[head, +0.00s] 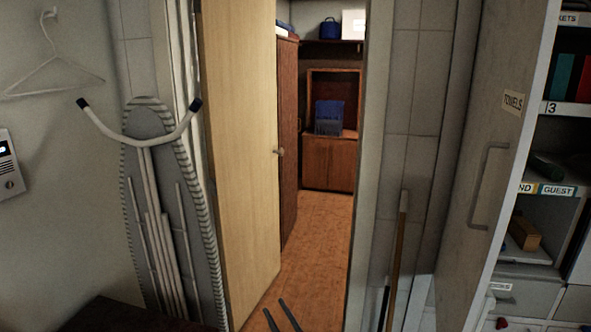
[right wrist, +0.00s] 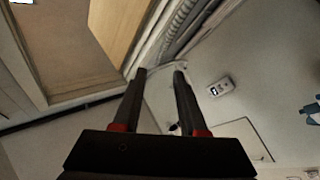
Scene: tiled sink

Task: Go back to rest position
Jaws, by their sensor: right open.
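My right gripper (head: 277,314) shows at the bottom middle of the head view as two dark fingertips, set apart over the orange floor. In the right wrist view its two black fingers (right wrist: 159,75) are spread, with nothing between them. They touch nothing that I can see. My left gripper is not in the head view.
A light wooden door (head: 240,140) stands open onto an orange floor (head: 315,240). A wooden pole (head: 398,260) leans right of the doorway. An open shelf cabinet (head: 572,108) stands at right.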

